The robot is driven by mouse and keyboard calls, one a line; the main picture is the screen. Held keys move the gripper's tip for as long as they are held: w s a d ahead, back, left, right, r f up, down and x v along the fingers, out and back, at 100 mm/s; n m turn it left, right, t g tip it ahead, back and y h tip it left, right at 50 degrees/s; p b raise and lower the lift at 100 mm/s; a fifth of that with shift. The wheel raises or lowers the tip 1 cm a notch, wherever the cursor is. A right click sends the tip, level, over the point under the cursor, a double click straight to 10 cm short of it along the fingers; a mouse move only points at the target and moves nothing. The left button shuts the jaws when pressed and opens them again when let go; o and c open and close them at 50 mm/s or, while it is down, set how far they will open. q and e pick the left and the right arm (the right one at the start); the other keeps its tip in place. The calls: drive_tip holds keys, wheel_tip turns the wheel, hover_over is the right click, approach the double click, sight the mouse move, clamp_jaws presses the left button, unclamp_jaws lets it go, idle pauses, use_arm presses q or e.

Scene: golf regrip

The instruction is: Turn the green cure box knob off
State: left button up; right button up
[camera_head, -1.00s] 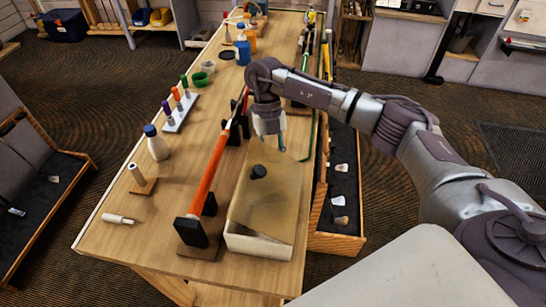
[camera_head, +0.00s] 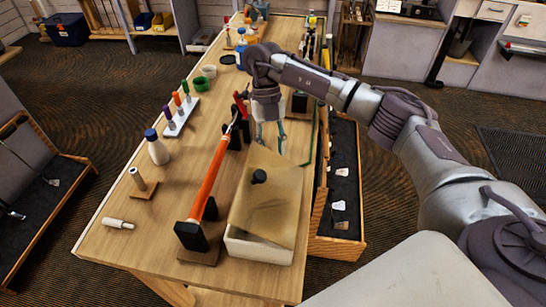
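A long pale box with a tan lid (camera_head: 268,205) and a white base (camera_head: 258,249) stands on the front right part of the bench; I take it to be the cure box. My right gripper (camera_head: 270,140) points down just beyond the far end of the lid. Its thin fingers look apart, with nothing seen between them. Whatever lies behind the gripper and lid is hidden. My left gripper is not in view.
An orange shaft (camera_head: 207,180) lies in black clamps left of the box. A wooden bin (camera_head: 340,190) adjoins the bench's right side.

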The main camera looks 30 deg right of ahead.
drive_tip(key=shift+v, duration=1.85)
